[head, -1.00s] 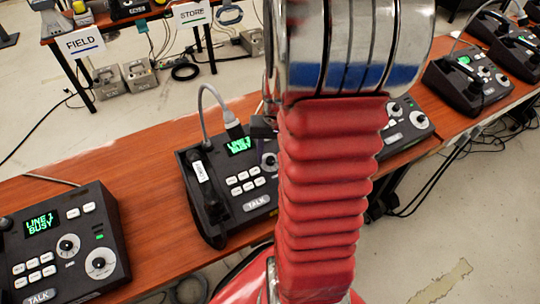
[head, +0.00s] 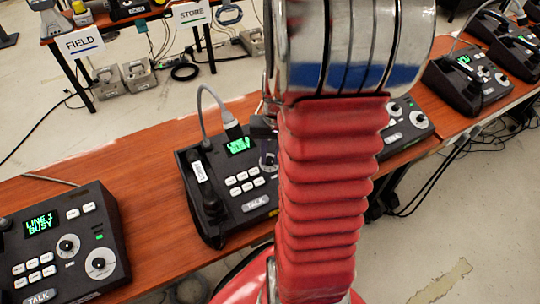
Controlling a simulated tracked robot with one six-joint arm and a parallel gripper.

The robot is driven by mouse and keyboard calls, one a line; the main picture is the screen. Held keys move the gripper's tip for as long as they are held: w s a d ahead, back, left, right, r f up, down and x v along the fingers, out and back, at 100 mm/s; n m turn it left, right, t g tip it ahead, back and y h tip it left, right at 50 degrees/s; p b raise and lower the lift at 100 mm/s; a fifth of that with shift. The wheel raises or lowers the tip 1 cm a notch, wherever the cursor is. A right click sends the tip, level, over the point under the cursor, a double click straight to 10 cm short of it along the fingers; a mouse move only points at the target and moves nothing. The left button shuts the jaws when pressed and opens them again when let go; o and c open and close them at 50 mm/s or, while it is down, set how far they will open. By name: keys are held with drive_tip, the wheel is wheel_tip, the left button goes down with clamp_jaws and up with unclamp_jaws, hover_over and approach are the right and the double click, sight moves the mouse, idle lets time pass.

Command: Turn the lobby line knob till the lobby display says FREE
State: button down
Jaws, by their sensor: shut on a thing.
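The phone unit (head: 218,228) in the middle of the wooden table has a green display (head: 238,145) with two lines; the lower one reads BUSY and the upper one is too small to read surely. I see no lobby label. A knob with a white dial (head: 267,160) shows beside my arm, partly covered by it. A dark part of my gripper (head: 263,127) shows at the arm's left edge, above this dial. The gripper is shut on a knob of this unit; the arm hides the fingertips and the contact.
Another phone unit (head: 70,208) at the left reads LINE 1 BUSY. More units stand at the right, one close behind my arm (head: 415,122). A grey cable (head: 200,100) rises from the middle unit. FIELD (head: 80,43) and STORE (head: 191,14) signs hang at the back.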

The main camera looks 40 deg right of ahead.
drive_tip(key=shift+d+m, duration=0.15)
drive_tip(key=shift+m, duration=0.15)
drive_tip(key=m, duration=0.3)
drive_tip(key=shift+d+t, duration=0.15)
drive_tip(key=shift+t, duration=0.15)
drive_tip(key=shift+d+m+t+y, duration=0.1)
drive_tip(key=shift+m+t+y, duration=0.3)
drive_tip(key=shift+m, duration=1.5)
drive_tip(key=c, duration=1.9)
unclamp_jaws()
drive_tip(key=shift+c, duration=0.2)
drive_tip(key=o, duration=0.4)
